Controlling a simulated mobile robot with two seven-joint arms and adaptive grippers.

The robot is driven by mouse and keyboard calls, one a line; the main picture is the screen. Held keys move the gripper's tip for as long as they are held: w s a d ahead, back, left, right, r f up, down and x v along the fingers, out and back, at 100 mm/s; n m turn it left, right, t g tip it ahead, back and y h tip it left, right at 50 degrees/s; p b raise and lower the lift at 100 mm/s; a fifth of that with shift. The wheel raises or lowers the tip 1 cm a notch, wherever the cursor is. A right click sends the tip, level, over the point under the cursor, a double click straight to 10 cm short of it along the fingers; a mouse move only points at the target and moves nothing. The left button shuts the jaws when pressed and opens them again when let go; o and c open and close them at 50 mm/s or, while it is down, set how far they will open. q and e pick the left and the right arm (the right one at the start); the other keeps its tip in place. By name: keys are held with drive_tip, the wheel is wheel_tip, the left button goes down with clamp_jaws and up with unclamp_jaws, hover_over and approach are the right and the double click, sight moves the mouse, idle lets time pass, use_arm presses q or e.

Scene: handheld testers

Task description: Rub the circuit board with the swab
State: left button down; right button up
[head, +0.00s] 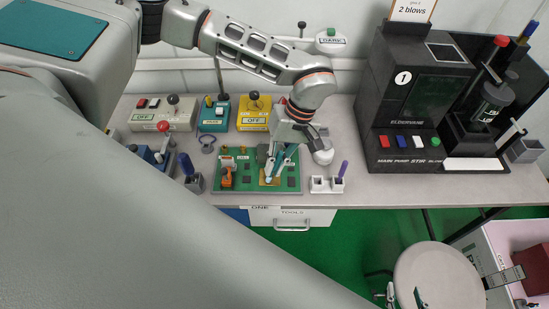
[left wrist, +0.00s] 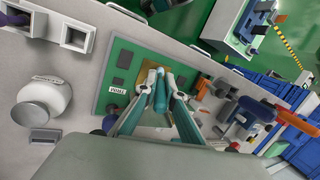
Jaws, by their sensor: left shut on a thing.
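The green circuit board (head: 242,187) lies flat on the bench, with dark chips, a tan square pad (head: 264,181) and an orange part on it. My left gripper (head: 276,168) reaches down over the board's right part. In the left wrist view its fingers are closed around a teal rod, which looks like the swab (left wrist: 160,92). The swab points down at the tan pad (left wrist: 148,79); whether its tip touches is hard to tell. My right gripper (head: 405,298) shows at the bottom edge with its fingertips apart and nothing between them.
A small twin holder (head: 319,185) stands right of the board, and a holder with a blue-handled tool (head: 194,183) stands left. Switch boxes (head: 254,113) line the back. A large black machine (head: 415,95) fills the right. A round stool (head: 438,279) stands in front.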

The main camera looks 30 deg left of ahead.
use_arm(q)
drive_tip(key=shift+s+d, duration=0.15)
drive_tip(key=shift+s, duration=0.05)
drive_tip(key=shift+w, duration=0.2)
drive_tip(key=shift+w+a+f+p, duration=0.1)
drive_tip(key=shift+w+a+p, duration=0.2)
drive_tip(key=shift+w+a, duration=0.05)
drive_tip(key=shift+w+a, duration=0.1)
drive_tip(key=shift+w, duration=0.05)
drive_tip(key=shift+w+a, duration=0.2)
drive_tip(key=shift+w, duration=0.1)
drive_tip(key=shift+w, duration=0.15)
idle(0.3)
drive_tip(key=shift+w+a, duration=0.3)
